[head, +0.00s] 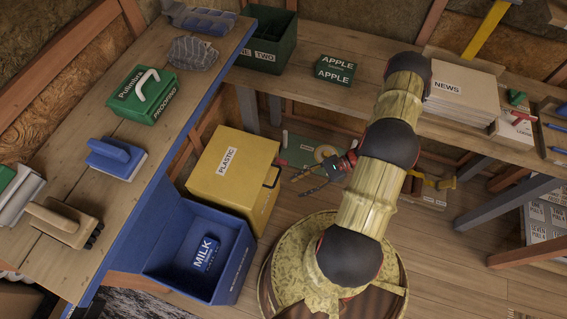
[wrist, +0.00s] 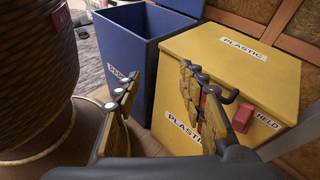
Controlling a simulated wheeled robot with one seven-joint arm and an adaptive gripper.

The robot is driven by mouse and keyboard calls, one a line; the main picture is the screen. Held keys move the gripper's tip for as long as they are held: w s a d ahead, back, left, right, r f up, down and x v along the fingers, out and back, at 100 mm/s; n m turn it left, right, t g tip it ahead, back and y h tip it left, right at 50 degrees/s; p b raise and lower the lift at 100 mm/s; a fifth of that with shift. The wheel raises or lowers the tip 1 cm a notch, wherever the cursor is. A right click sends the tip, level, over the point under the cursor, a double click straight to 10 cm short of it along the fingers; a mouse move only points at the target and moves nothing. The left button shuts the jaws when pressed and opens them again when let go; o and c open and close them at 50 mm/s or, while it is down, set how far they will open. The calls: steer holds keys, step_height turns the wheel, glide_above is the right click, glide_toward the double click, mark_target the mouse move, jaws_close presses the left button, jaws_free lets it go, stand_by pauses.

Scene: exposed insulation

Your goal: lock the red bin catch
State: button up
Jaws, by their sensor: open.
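The yellow bin (head: 232,172) labelled PLASTIC stands on the floor with its lid down. In the wrist view, the yellow bin (wrist: 235,75) fills the right side. The red catch (wrist: 243,118) shows on its front face, beside a label reading HELD and close behind my right finger. A black handle is partly behind that finger. My gripper (wrist: 157,84) is open and empty, its fingers spread in front of the bins. In the head view, my gripper (head: 312,177) is right of the yellow bin, apart from its black handle. The catch cannot be made out there.
A blue open bin (head: 180,230) holding a blue MILK carton (head: 206,254) stands beside the yellow bin; the blue bin (wrist: 160,45) also shows in the wrist view. A wooden bench (head: 120,165) overhangs at left. Another bench (head: 320,95) runs along the back.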

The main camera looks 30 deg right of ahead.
step_height(320, 180, down, 8)
steer(key=w+m+t, duration=0.3)
steer(key=m+t, duration=0.1)
steer(key=t, duration=0.2)
steer(key=m+t+h, duration=0.2)
steer(key=t+h, duration=0.1)
steer(key=t, duration=0.2)
glide_toward(283, 163)
steer(key=w+f, duration=0.3)
steer(key=shift+r+b+x, duration=0.2)
steer(key=shift+b+x, duration=0.75)
steer(key=shift+x, duration=3)
steer(key=shift+s+a, duration=0.1)
steer(key=shift+a, duration=0.1)
steer(key=shift+c, duration=0.8)
jaws_close()
